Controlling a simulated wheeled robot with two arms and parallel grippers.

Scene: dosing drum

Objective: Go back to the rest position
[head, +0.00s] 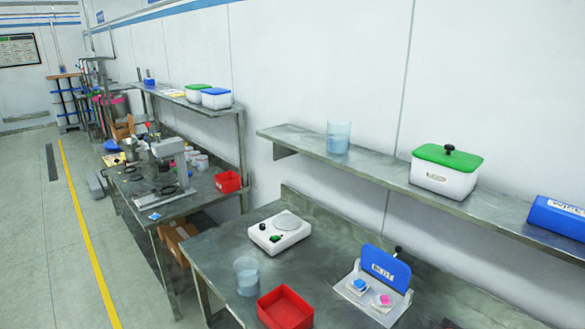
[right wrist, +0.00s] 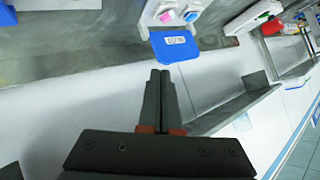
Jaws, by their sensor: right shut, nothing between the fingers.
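My right gripper (right wrist: 160,76) shows in the right wrist view with its two dark fingers pressed together and nothing between them. It is clear of the things on the table in that view. Beyond its tips is the raised blue lid (right wrist: 174,46) of a small white box, with a pink piece and a blue piece in front of it. In the head view, a small dark shape at the bottom edge, right of centre, may be part of my right gripper, but too little shows to tell. My left gripper is in neither view.
The steel table (head: 340,233) holds a white scale (head: 279,232), a clear beaker (head: 246,277), a red bin (head: 285,308) and the blue-lidded box (head: 386,268). The wall shelf (head: 385,175) above carries another beaker (head: 339,137), a green-lidded tub (head: 446,171) and a blue box (head: 560,215).

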